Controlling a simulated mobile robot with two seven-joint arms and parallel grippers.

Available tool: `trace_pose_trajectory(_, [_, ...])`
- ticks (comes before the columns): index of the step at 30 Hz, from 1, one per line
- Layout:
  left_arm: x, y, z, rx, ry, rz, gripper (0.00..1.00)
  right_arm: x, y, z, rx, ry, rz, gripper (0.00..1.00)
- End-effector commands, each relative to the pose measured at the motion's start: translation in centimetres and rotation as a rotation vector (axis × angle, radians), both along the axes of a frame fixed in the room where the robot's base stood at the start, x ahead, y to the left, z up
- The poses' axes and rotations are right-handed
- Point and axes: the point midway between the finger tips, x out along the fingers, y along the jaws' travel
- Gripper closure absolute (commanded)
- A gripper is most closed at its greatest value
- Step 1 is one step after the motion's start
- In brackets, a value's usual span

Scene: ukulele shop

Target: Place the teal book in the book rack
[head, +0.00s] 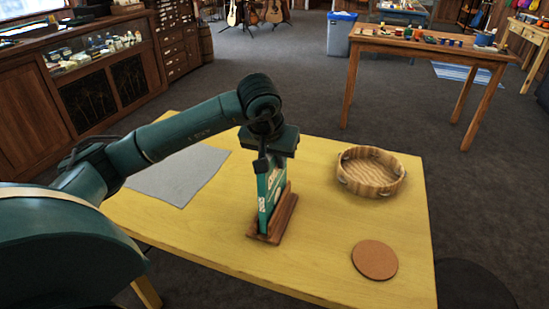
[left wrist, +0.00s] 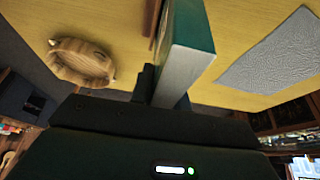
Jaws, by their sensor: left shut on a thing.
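The teal book (head: 265,190) stands upright on the yellow table, its lower edge at the wooden book rack (head: 284,219). It appears to be within the rack, but I cannot tell whether it rests on the rack's base. My left gripper (head: 268,160) is above the book and shut on its top part. In the left wrist view the teal book (left wrist: 190,50) runs out from between the fingers, with its pale page edge showing. A strip of the brown rack (left wrist: 158,22) shows beside it. The right gripper is not in view.
On the yellow table (head: 328,240) are a grey cloth (head: 178,172) at left, a wooden tambourine (head: 370,171) at right and a round cork mat (head: 375,260) at front right. Bare tabletop surrounds the rack. A dark round stool (head: 473,284) stands beside the table.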

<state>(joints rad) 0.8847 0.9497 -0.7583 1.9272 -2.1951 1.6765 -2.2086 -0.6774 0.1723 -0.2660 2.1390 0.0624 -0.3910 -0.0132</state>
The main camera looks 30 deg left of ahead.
Motion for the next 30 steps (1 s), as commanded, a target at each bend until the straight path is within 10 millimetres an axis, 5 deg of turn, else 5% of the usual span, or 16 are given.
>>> trace_pose_trajectory(10, [0.1,0.0,-0.4,-0.001,-0.003,-0.001,1.0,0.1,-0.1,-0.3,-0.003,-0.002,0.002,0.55])
trace_pose_trajectory(11, [0.0,0.0,-0.3,-0.001,-0.001,0.0,0.81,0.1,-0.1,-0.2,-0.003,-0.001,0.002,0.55])
trace_pose_trajectory(18, [0.0,0.0,-0.3,-0.001,-0.001,0.0,0.62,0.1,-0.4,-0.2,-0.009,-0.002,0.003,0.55])
trace_pose_trajectory(30, [-0.3,-0.1,0.9,-0.001,-0.004,-0.002,0.61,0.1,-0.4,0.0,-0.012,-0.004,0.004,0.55])
